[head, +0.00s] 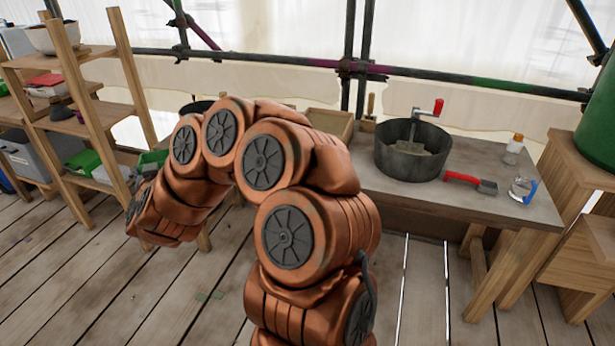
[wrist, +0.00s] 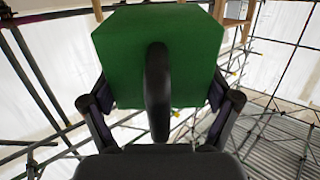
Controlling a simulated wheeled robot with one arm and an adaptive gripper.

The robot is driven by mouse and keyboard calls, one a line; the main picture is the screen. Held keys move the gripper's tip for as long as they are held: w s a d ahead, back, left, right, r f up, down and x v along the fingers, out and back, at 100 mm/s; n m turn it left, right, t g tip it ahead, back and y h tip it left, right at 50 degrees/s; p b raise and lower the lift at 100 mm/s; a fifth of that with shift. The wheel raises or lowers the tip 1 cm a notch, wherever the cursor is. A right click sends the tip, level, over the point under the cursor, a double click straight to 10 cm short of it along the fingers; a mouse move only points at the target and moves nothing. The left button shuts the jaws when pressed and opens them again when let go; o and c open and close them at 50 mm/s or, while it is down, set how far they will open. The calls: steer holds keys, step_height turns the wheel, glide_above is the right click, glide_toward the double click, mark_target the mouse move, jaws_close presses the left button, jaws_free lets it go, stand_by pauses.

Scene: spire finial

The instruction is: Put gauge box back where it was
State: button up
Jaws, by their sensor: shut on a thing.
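A green box with a black handle fills the middle of the wrist view; I take this green box (wrist: 195,50) to be the gauge box. My gripper (wrist: 160,92) is shut on it, with one finger on each side. The dark curved handle (wrist: 158,90) stands in front of the box face, towards the wrist. In the head view my arm bends over to the left and down, and I cannot make out the gripper there. The place where the box stood cannot be told from these frames.
A wooden shelf rack (head: 95,110) with bins stands at the left. A workbench (head: 420,205) at the right holds a dark pot (head: 405,160), a red-handled tool (head: 468,181), a bottle (head: 513,149) and a glass jar (head: 521,190). Scaffold poles run behind. Plank floor is open at lower left.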

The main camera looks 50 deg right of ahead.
steer(key=s+d+f+m+g+h+b, duration=0.35)
steer(key=s+d+f, duration=0.2)
steer(key=d, duration=0.75)
steer(key=s+d+f+m+g+h+b, duration=0.25)
steer(key=s+d+f+b, duration=0.3)
steer(key=d, duration=0.85)
steer(key=s+d+f+m+g+h+b, duration=0.2)
steer(key=s+d+f+h+b, duration=0.3)
steer(key=d, duration=0.8)
steer(key=w+d, duration=0.1)
steer(key=d, duration=0.4)
steer(key=w+d+f+y+p, duration=0.1)
steer(key=d, duration=0.4)
steer(key=w+d+f+y, duration=0.1)
steer(key=w+d, duration=0.1)
steer(key=d, duration=0.3)
steer(key=shift+d+f+p, duration=0.1)
steer(key=shift+f+p, duration=0.05)
steer(key=shift+p, duration=0.2)
steer(key=shift+f, duration=1.75)
steer(key=shift+f, duration=0.1)
steer(key=o, duration=1)
